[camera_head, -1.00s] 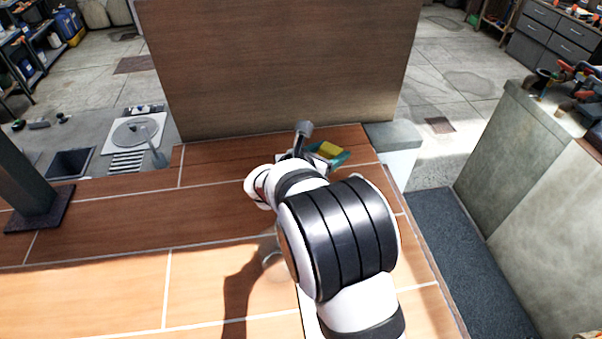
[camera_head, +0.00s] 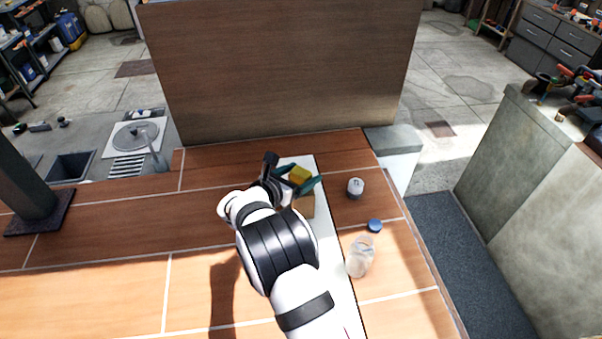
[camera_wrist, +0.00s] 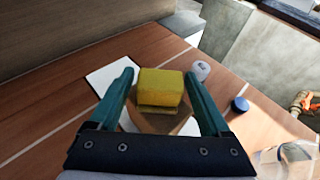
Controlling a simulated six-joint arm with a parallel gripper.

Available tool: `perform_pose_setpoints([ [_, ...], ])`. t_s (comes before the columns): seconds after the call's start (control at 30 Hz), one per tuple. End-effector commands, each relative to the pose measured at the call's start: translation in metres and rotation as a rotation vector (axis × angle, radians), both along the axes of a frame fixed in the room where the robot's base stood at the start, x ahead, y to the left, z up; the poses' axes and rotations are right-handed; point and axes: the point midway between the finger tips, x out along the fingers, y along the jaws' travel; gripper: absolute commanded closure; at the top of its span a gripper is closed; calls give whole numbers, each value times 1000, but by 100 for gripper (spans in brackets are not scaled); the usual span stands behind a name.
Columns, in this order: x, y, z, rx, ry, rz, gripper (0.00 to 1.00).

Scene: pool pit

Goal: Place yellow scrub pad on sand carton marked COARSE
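The yellow scrub pad (camera_head: 300,175) is between the teal fingers of my gripper (camera_head: 297,181). In the wrist view the pad (camera_wrist: 161,86) fills nearly the whole gap between the fingertips (camera_wrist: 159,80), and my gripper looks shut on it. A brown carton (camera_head: 307,206) stands on a pale strip under and just in front of the pad. Whether pad and carton touch I cannot tell. No marking on the carton is readable; my arm hides part of it.
A small grey-white can (camera_head: 356,188), a blue lid (camera_head: 375,226) and a clear jar (camera_head: 360,257) stand right of the pale strip (camera_head: 337,262). A tall wooden panel (camera_head: 280,70) rises behind the tiled bench.

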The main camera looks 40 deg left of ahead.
Motion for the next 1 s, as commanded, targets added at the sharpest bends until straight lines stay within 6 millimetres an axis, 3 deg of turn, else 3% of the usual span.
perform_pose_setpoints([
  [0.37, -3, 1, 5, 1, -1, 1, 8],
  [0.73, -91, 1, 41, 1, 0, 3, 8],
  [0.87, -107, 0, 47, 1, 0, 1, 8],
  [1.0, -111, 0, 49, 1, 0, -1, 8],
])
